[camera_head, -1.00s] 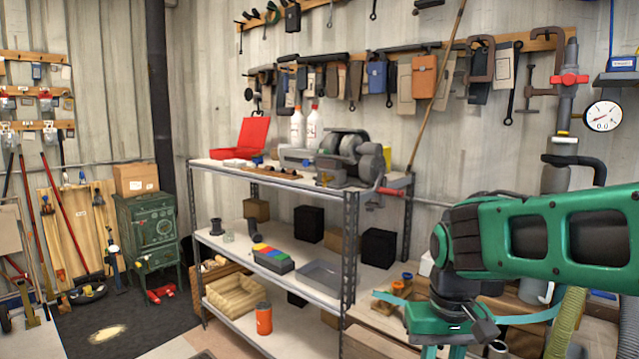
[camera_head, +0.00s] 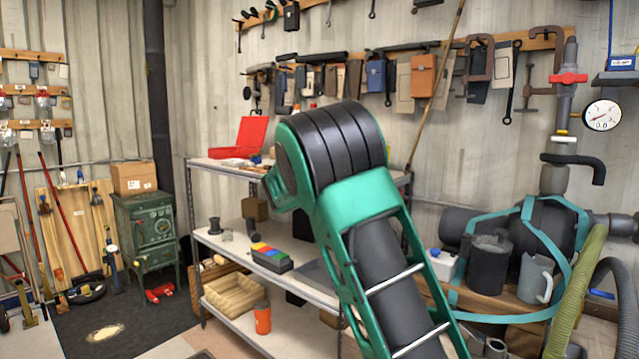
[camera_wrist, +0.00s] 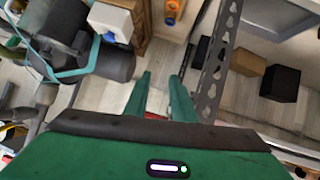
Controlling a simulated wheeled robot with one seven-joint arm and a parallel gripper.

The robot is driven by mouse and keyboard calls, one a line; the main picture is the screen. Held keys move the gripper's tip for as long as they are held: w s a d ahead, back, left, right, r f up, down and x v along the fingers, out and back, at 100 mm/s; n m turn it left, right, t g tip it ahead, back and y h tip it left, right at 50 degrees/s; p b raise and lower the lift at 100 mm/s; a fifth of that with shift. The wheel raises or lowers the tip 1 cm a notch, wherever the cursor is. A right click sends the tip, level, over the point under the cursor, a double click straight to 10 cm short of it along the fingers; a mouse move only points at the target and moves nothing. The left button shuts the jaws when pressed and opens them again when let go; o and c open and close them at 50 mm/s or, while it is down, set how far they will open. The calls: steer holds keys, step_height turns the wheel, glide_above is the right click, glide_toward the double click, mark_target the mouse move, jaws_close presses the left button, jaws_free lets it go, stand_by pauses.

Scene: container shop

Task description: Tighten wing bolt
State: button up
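No wing bolt can be made out for certain. A red winged handle (camera_head: 568,78) is on the upright pipe at the upper right in the head view. It stands apart from my arm. My gripper (camera_wrist: 160,77) shows in the wrist view with two green fingers apart and a narrow gap between them. No held object can be made out at the fingertips. In the head view my green and black arm fills the middle and my fingers are not visible. The arm hides the machine on the upper shelf and part of the rack.
A metal rack (camera_head: 348,243) stands behind my arm; its perforated post (camera_wrist: 213,75) is close right of my fingers in the wrist view. A dark tank (camera_wrist: 62,38) with teal straps lies left there. A pressure gauge (camera_head: 602,115) and a grey mug (camera_head: 536,279) are at the right.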

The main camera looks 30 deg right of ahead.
steer(key=w+a+r+t+h, duration=0.4)
steer(key=w+a+r+h, duration=0.2)
steer(key=w+a+r, duration=0.6)
steer(key=shift+m, duration=0.3)
steer(key=w+d, duration=0.1)
steer(key=d, duration=0.1)
steer(key=w+d+f, duration=0.1)
steer(key=w+d, duration=0.1)
steer(key=d, duration=0.1)
steer(key=w+d+f, duration=0.1)
steer(key=d, duration=0.1)
steer(key=shift+w+d, duration=0.2)
steer(key=shift+w, duration=0.2)
jaws_close()
